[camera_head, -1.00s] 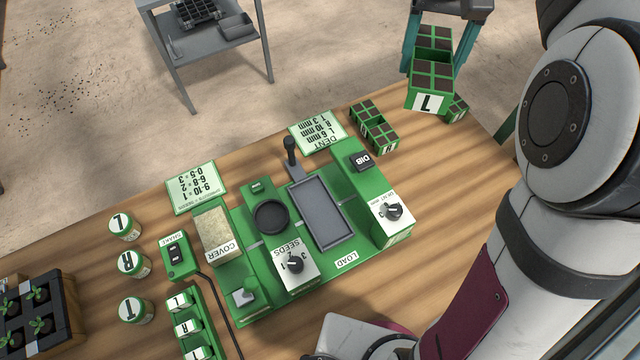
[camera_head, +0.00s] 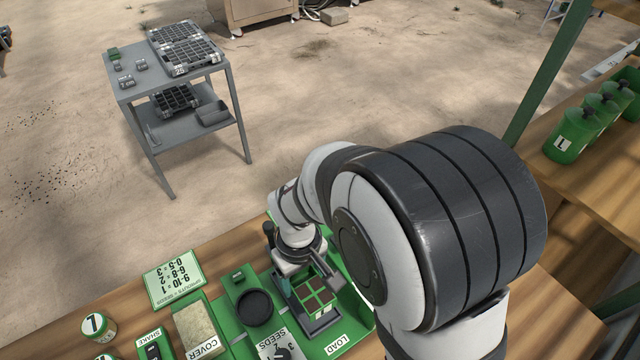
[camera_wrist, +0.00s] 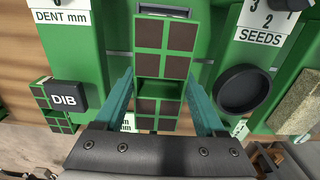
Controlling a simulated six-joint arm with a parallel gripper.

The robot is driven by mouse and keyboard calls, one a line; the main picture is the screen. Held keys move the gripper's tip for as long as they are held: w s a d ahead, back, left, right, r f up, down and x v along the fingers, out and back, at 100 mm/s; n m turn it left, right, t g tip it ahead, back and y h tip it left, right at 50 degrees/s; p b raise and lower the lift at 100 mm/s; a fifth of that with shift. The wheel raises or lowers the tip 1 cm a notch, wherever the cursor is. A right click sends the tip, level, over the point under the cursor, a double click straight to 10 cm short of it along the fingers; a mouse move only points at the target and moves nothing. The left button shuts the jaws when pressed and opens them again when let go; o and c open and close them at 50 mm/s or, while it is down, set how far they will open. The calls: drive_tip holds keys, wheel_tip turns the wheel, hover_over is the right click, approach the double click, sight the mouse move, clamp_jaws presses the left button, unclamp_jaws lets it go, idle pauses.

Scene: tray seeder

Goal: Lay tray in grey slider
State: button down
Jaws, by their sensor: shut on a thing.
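The tray (camera_head: 318,299) is green with brown-filled square cells and a deeper gap across its middle. It lies over the grey slider (camera_head: 318,326) in the LOAD lane, lined up with its length. In the wrist view the tray (camera_wrist: 165,65) stands between the teal fingers of my gripper (camera_wrist: 157,78), which is shut on its sides. A bit of grey shows past the tray's far end. Whether the tray's underside touches the slider floor is hidden. In the head view my arm covers most of the gripper.
The SEEDS dial (camera_wrist: 262,22) and black round cup (camera_wrist: 243,90) are on one side of the lane, the DIB button (camera_wrist: 67,95) on the other. The COVER block (camera_head: 198,332) and a sign (camera_head: 172,285) stand left. A grey cart (camera_head: 170,90) stands beyond the table.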

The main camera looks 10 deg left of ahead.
sight(304, 288)
wheel_tip(304, 288, down, 5)
drive_tip(key=shift+w+f, duration=0.1)
drive_tip(key=shift+f, duration=0.2)
unclamp_jaws()
wheel_tip(304, 288, up, 12)
drive_tip(key=shift+r, duration=0.25)
drive_tip(key=s+d+r+m+y, duration=0.1)
drive_tip(key=s+d+r+m, duration=0.2)
drive_tip(key=s+d+m, duration=0.3)
drive_tip(key=s+d+r+m, duration=0.3)
drive_tip(key=s+d+m, duration=0.4)
drive_tip(key=d+m, duration=0.1)
drive_tip(key=shift+s+d+r+m+y, duration=0.2)
drive_tip(key=shift+d+m+y, duration=0.15)
drive_tip(key=shift+d, duration=0.5)
